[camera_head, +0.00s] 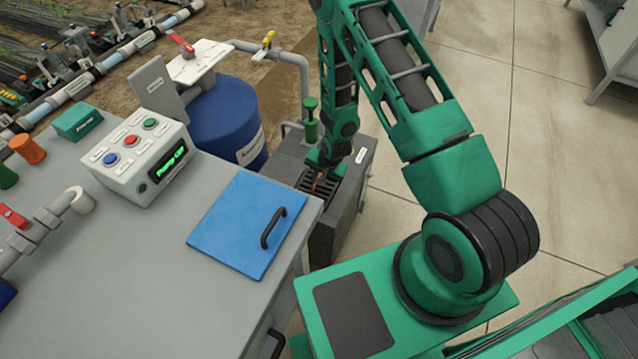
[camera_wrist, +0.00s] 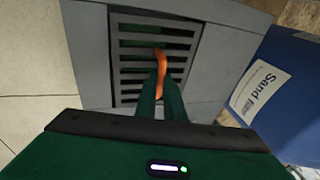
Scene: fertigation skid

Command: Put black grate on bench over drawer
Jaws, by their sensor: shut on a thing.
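The black grate (camera_head: 328,190) is a slotted plate in the top of a grey box beside the bench. It fills much of the wrist view (camera_wrist: 128,70) and looks level in its opening; I cannot tell if it is lifted at all. An orange handle (camera_wrist: 162,62) stands on it. My gripper (camera_wrist: 160,88) points down and is shut on this orange handle; in the head view my gripper (camera_head: 318,175) partly covers it. The grey bench (camera_head: 130,270) is on the left. A black drawer handle (camera_head: 275,345) shows at its near right edge.
A blue panel with a black handle (camera_head: 232,222) lies on the bench's right part. A control box (camera_head: 138,153) stands behind it. A blue drum (camera_head: 225,120), labelled Sand in the wrist view (camera_wrist: 285,85), stands beside the grey box (camera_head: 330,240). The bench's near middle is clear.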

